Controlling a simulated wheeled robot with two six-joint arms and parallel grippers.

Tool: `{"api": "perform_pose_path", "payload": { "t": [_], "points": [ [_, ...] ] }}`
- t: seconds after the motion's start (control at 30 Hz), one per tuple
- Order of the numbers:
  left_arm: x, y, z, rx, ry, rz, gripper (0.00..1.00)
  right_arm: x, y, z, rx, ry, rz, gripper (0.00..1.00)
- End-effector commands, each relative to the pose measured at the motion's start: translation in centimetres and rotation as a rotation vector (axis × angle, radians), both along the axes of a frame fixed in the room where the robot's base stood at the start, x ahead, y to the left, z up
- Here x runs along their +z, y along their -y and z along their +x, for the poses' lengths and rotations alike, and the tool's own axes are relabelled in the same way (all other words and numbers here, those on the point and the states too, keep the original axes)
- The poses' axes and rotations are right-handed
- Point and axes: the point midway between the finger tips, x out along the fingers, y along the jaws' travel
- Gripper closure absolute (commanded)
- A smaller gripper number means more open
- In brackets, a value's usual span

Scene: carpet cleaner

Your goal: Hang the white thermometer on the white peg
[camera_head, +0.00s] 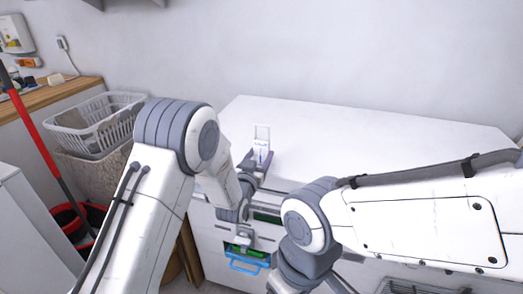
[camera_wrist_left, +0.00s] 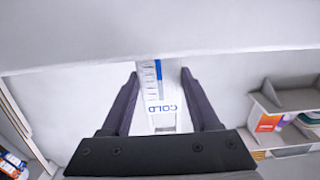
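The white thermometer (camera_head: 262,133) stands upright at my left gripper (camera_head: 258,158), in front of the white cabinet top in the head view. It has an open loop at its top and blue markings lower down. In the left wrist view the thermometer (camera_wrist_left: 166,96) lies between the two dark fingers of my left gripper (camera_wrist_left: 159,74), which press close on both its edges. Its blue COLD lettering appears upside down there, with a slot near the palm. I cannot make out the white peg in either view. My right arm enters from the right; its gripper is out of sight.
A wide white cabinet (camera_head: 390,143) stands against the bare wall, its top clear. A blue-handled green item (camera_head: 249,262) shows at its front. At left are a white laundry basket (camera_head: 98,122), a red pole (camera_head: 36,137) and a wooden counter (camera_head: 50,97).

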Motion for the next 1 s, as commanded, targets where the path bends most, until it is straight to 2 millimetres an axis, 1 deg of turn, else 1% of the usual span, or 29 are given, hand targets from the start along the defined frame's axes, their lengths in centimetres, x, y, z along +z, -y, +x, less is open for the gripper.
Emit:
{"api": "perform_pose_path", "payload": {
  "t": [0.33,0.8,1.0],
  "points": [
    [0.2,0.0,0.0,0.000,0.001,0.000,1.00,0.1,0.0,0.0,0.000,0.000,0.000,0.20],
    [1.6,0.0,0.0,0.000,0.002,-0.001,1.00,0.8,0.0,0.0,0.000,0.000,0.000,0.20],
    [1.9,0.0,0.0,0.000,0.001,0.000,1.00,0.9,0.0,0.0,0.000,0.000,0.000,0.20]
  ]
}}
